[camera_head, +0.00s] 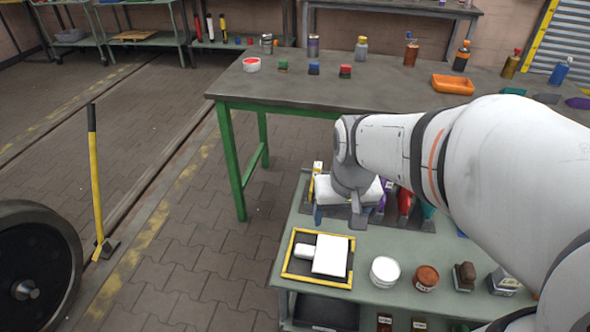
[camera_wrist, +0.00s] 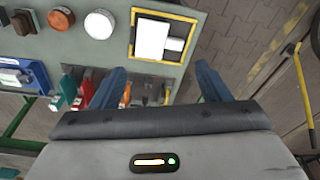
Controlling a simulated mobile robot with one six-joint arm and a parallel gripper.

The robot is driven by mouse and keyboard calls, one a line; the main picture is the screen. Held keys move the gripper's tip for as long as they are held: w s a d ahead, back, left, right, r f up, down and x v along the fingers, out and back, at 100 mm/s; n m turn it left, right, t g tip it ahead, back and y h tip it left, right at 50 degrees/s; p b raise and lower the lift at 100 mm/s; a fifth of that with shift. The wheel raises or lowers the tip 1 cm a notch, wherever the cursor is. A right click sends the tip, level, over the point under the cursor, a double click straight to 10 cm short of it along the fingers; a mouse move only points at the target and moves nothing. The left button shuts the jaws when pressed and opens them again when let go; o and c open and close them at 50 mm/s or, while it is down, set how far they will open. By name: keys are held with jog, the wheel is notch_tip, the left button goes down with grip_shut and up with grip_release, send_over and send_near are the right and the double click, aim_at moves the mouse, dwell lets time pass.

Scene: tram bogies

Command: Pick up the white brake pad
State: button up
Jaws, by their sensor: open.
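A flat white rectangular block (camera_head: 330,256), which looks like the white brake pad, lies in a dark tray with a yellow rim (camera_head: 292,256) on the grey-green shelf cart. A smaller white piece (camera_head: 304,250) lies beside it in the tray. In the wrist view the block (camera_wrist: 152,38) and the small piece (camera_wrist: 174,44) show in the tray at the top, beyond my fingers. My gripper (camera_head: 338,216) is open and empty, above the cart and behind the tray in the head view. Both blue fingers (camera_wrist: 160,84) show in the wrist view, apart from each other.
A white round tub (camera_head: 385,270), an orange-brown round tub (camera_head: 426,278) and a brown block (camera_head: 464,276) stand right of the tray. Coloured tools stand in a rack behind. A green-legged table (camera_head: 300,95) stands at the back.

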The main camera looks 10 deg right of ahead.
aim_at(329, 263)
jog(key=o, duration=0.6)
jog(key=w+d+f+m+b, duration=0.1)
jog(key=w+f+b, duration=0.2)
jog(key=f, duration=0.6)
jog(key=w+d+f+m+g+b, duration=0.1)
jog(key=w+f+b, duration=0.2)
jog(key=f+b, duration=0.3)
jog(key=w+d+f+m+b, duration=0.1)
jog(key=w+f+b, duration=0.3)
jog(key=f, duration=0.9)
jog(key=shift+d+f+g+b, duration=0.35)
jog(key=shift+d+g+b, duration=0.1)
jog(key=shift+b, duration=0.3)
jog(key=shift+a+f+b, duration=0.2)
jog(key=shift+f+b, duration=1.05)
jog(key=shift+f, duration=1.6)
